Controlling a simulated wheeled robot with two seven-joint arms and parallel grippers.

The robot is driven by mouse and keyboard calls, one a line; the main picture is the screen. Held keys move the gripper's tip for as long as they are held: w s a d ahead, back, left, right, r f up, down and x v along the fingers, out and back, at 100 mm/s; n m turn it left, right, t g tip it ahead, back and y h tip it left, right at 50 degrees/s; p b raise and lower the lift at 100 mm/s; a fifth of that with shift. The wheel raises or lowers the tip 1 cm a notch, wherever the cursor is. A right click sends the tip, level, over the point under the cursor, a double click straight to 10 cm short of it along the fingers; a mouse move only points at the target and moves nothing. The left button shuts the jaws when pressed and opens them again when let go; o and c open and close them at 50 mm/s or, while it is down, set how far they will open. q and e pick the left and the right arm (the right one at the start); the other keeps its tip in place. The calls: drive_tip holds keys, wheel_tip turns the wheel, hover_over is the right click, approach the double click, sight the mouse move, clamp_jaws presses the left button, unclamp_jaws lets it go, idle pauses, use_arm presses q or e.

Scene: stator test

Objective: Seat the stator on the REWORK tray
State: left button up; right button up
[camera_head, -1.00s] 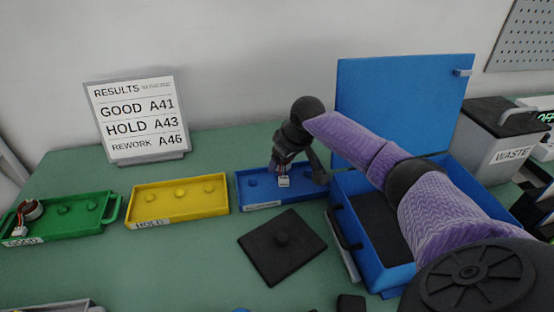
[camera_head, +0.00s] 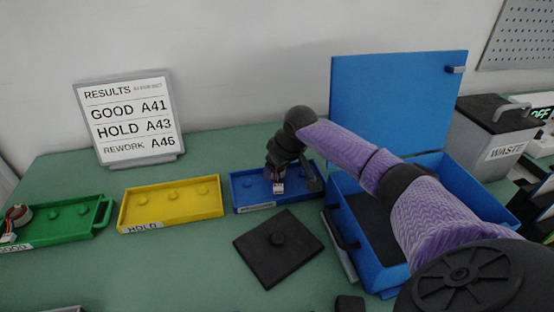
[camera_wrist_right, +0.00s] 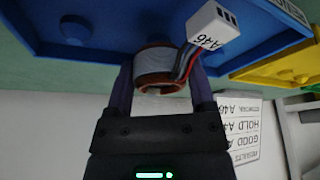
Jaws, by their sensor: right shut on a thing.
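The stator, a ring with copper windings (camera_wrist_right: 155,68), is between the fingers of my right gripper (camera_wrist_right: 160,85) in the right wrist view. Its wires run to a white connector (camera_wrist_right: 213,28) marked A46. In the head view my right gripper (camera_head: 290,180) is over the blue tray (camera_head: 240,195), and the white connector (camera_head: 278,188) hangs below it. The gripper is shut on the stator. The stator's body is mostly hidden by the gripper in the head view, and I cannot tell whether it touches the tray. My left gripper is not in view.
A yellow HOLD tray (camera_head: 133,219) is left of the blue tray. A green tray (camera_head: 60,231) holds another stator (camera_head: 18,215). A black plate with a knob (camera_head: 265,265) lies in front. An open blue box (camera_head: 375,272) stands right; a results sign (camera_head: 128,118) stands behind.

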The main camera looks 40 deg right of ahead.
drive_tip(key=shift+f, duration=0.25)
drive_tip(key=shift+f, duration=0.2)
idle(0.4)
drive_tip(key=o, duration=1.2)
drive_tip(key=shift+o, duration=0.2)
drive_tip(key=shift+p, duration=0.3)
